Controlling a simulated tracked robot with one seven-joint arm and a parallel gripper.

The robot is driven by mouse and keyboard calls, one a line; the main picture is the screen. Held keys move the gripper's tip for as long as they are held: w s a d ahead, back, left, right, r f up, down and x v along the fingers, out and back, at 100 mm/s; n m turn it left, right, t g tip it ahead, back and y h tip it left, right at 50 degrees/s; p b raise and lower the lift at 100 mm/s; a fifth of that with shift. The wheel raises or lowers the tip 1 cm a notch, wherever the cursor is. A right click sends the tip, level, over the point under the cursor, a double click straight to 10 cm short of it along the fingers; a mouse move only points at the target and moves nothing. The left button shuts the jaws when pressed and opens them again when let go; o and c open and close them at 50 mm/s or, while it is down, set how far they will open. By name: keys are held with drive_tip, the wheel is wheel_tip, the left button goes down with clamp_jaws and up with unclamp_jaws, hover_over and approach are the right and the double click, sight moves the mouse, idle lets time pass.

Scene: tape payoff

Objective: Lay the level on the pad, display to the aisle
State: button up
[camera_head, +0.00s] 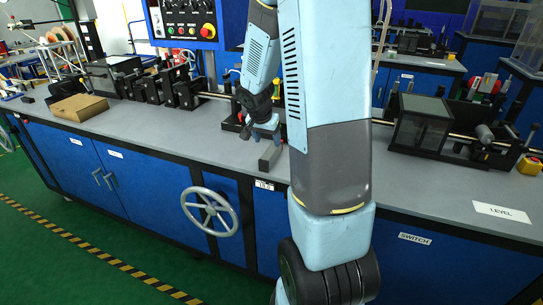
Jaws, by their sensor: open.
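My gripper (262,134) is over the middle of the grey bench, partly hidden by my arm, and points down. It is open. Just below it and to its right, a small grey bar-shaped block (270,155) lies on the bench near the front edge; it may be the level, but no display can be made out. My arm hides part of the space beside it, and I cannot tell whether the fingers touch it. A white pad marked LEVEL (502,212) lies flat near the front edge at the right, with nothing on it.
The grey bench top (170,130) is clear at front left. A dark glass-sided box (421,124) and rollers stand at right. A handwheel (210,211) sticks out from the blue front.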

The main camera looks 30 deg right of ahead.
sight(271, 150)
drive_tip(key=shift+x, duration=0.95)
drive_tip(key=x, duration=0.3)
drive_tip(key=shift+s+d+f, duration=0.1)
drive_tip(key=shift+s+f, duration=0.2)
drive_tip(key=shift+s, duration=0.1)
drive_tip(key=shift+x, duration=0.85)
clamp_jaws()
drive_tip(key=shift+w, duration=0.1)
